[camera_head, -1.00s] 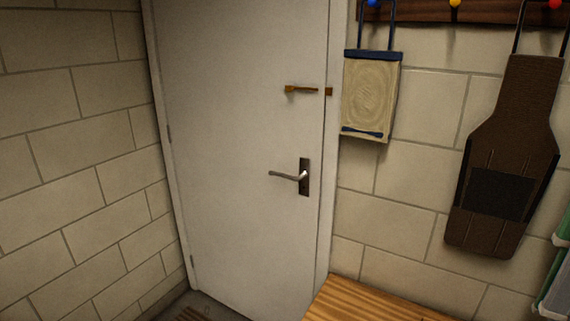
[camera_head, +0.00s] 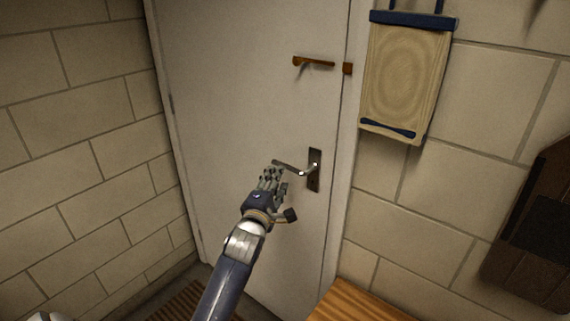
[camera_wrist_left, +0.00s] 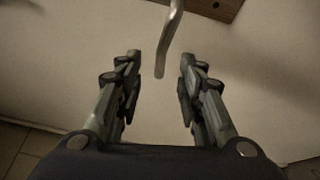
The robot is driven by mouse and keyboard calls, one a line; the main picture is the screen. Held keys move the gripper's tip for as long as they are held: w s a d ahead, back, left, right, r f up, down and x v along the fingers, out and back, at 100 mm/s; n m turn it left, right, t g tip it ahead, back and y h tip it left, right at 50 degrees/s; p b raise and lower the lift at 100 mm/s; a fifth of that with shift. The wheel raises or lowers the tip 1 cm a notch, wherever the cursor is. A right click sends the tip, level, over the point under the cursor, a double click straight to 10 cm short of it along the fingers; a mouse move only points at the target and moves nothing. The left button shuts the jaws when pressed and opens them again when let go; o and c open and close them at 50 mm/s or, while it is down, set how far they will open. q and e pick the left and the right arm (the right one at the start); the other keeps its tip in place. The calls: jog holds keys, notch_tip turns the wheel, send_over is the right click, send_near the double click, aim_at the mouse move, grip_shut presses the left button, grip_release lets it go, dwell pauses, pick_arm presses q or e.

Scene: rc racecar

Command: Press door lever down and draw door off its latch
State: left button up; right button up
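The white door (camera_head: 220,110) fills the middle of the head view and looks closed in its frame. Its metal lever (camera_head: 291,168) points left from a dark plate (camera_head: 314,170) near the door's right edge. My left gripper (camera_head: 271,176) is in front of the door at the lever's free end. In the left wrist view, my left gripper (camera_wrist_left: 158,75) is open, its fingers apart. The lever (camera_wrist_left: 170,40) comes down between the fingertips there, with a gap on both sides. Whether anything touches the lever is not clear. My right gripper is not in view.
A brass latch (camera_head: 315,63) sits higher on the door. A wooden board with blue ends (camera_head: 405,80) hangs on the wall to the right. A brown hanging item (camera_head: 540,235) is further right. A wooden bench (camera_head: 355,303) stands below, and a slatted mat (camera_head: 180,303) lies at lower left.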

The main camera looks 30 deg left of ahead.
aim_at(284, 164)
pick_arm(q)
jog(key=p+x, duration=0.1)
jog(key=x, duration=0.7)
jog(key=shift+f, duration=0.2)
jog(key=shift+w, duration=0.2)
jog(key=shift+c, duration=1.1)
grip_shut()
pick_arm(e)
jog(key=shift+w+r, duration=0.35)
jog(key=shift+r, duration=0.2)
